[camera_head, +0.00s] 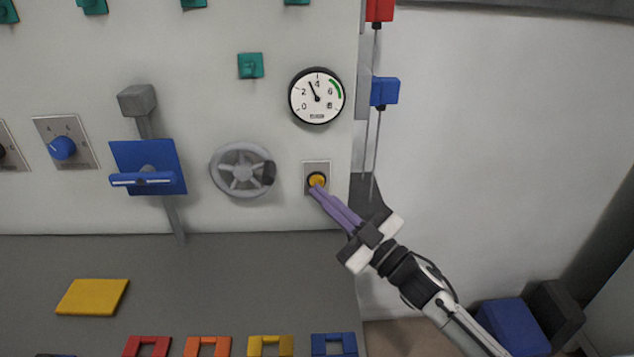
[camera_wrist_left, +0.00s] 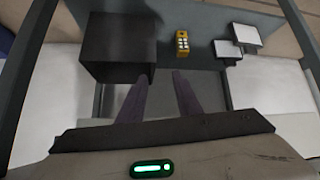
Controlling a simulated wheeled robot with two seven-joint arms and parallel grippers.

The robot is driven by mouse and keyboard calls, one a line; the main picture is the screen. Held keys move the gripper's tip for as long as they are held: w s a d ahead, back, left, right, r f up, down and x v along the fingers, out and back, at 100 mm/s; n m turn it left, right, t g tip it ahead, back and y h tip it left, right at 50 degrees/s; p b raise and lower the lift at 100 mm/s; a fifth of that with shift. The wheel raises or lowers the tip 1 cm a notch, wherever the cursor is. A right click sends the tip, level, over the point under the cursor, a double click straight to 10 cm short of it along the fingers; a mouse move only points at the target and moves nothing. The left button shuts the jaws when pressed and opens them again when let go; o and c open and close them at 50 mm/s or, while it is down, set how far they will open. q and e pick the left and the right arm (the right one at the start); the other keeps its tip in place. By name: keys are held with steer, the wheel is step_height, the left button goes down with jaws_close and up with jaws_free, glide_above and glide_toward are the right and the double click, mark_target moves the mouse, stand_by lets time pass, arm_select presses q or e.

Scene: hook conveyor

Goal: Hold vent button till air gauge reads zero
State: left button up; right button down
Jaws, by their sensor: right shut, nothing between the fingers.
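The yellow vent button (camera_head: 317,180) sits on a small metal plate on the wall panel. My right gripper (camera_head: 315,189) is shut and empty. Its purple fingertips are at the button's lower edge and appear to touch it; how far the button is pushed in I cannot tell. The round white air gauge (camera_head: 317,96) is above the button. Its black needle points up and slightly left, just short of the 4, with a green band at the upper right. My left gripper (camera_wrist_left: 161,77) shows only in the left wrist view, with its purple fingers apart and nothing between them.
A grey handwheel (camera_head: 242,170) is left of the button, then a blue plate (camera_head: 147,167) with a lever. Blue (camera_head: 385,91) and red blocks hang on rods right of the gauge. A yellow slab (camera_head: 93,297) lies on the grey surface below. A dark box (camera_wrist_left: 118,47) faces my left wrist.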

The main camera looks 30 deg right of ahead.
steer(key=shift+w+d, duration=0.1)
steer(key=shift+w, duration=0.05)
stand_by(0.4)
steer(key=shift+w+d, duration=0.1)
steer(key=shift+w, duration=0.15)
steer(key=shift+w+d, duration=0.2)
steer(key=shift+w, duration=0.15)
stand_by(1.7)
steer(key=shift+s+a+p, duration=0.35)
steer(key=shift+s, duration=0.4)
steer(key=s, duration=0.1)
steer(key=s+a+p, duration=0.1)
steer(key=s, duration=0.1)
steer(key=s+a+p, duration=0.1)
steer(key=shift+s+a, duration=0.1)
steer(key=shift+s, duration=0.15)
stand_by(0.6)
